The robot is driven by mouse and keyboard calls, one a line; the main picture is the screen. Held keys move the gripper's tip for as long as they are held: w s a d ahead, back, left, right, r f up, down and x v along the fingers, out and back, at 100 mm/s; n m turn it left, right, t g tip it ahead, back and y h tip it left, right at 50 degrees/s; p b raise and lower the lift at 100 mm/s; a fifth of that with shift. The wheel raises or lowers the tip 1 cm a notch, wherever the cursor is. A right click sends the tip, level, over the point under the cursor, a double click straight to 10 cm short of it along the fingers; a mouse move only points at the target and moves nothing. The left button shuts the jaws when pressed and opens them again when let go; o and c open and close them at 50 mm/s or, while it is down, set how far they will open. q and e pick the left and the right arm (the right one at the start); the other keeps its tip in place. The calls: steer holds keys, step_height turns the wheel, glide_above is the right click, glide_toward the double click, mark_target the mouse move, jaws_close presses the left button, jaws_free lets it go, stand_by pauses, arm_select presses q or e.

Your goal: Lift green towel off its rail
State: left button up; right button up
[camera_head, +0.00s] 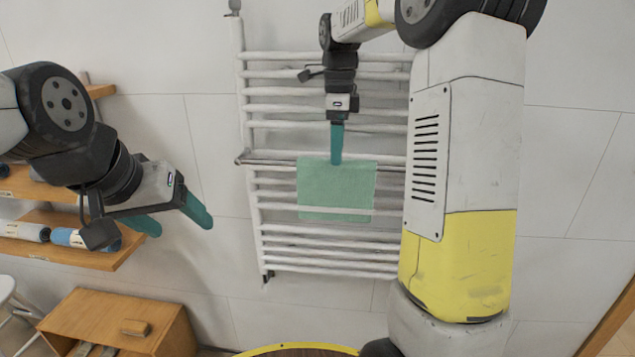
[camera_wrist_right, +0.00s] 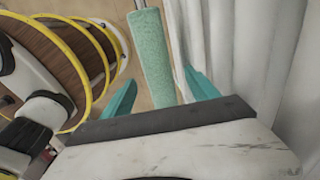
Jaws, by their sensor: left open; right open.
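The green towel (camera_head: 337,186) hangs over a rail (camera_head: 270,160) of the white towel rack on the wall. My right gripper (camera_head: 337,160) is at the towel's top edge, pointing down in the head view. In the right wrist view the towel (camera_wrist_right: 162,60) is seen edge-on between the two teal fingers of my right gripper (camera_wrist_right: 160,92), which are apart on either side of it. I cannot tell whether a finger touches the towel. My left gripper (camera_head: 180,218) is open and empty at the left, well away from the rack.
The white rack (camera_head: 245,110) has several bars above and below the towel. Wooden shelves (camera_head: 100,258) with bottles (camera_head: 70,237) stand at the left, above a wooden cabinet (camera_head: 100,312). A white stool (camera_head: 8,290) is at the left edge. The wall right of my right arm is bare.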

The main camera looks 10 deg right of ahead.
mark_target(336, 172)
step_height(336, 172, down, 7)
steer(key=shift+s+a+f, duration=0.1)
steer(key=shift+f, duration=0.1)
steer(key=shift+c, duration=0.2)
steer(key=shift+r, duration=0.1)
jaws_close()
steer(key=shift+r, duration=0.1)
step_height(336, 172, up, 17)
steer(key=s+a, duration=0.2)
steer(key=s, duration=0.6)
steer(key=s+a, duration=0.3)
steer(key=s, duration=0.6)
steer(key=shift+s+r, duration=0.15)
steer(key=shift+r, duration=0.2)
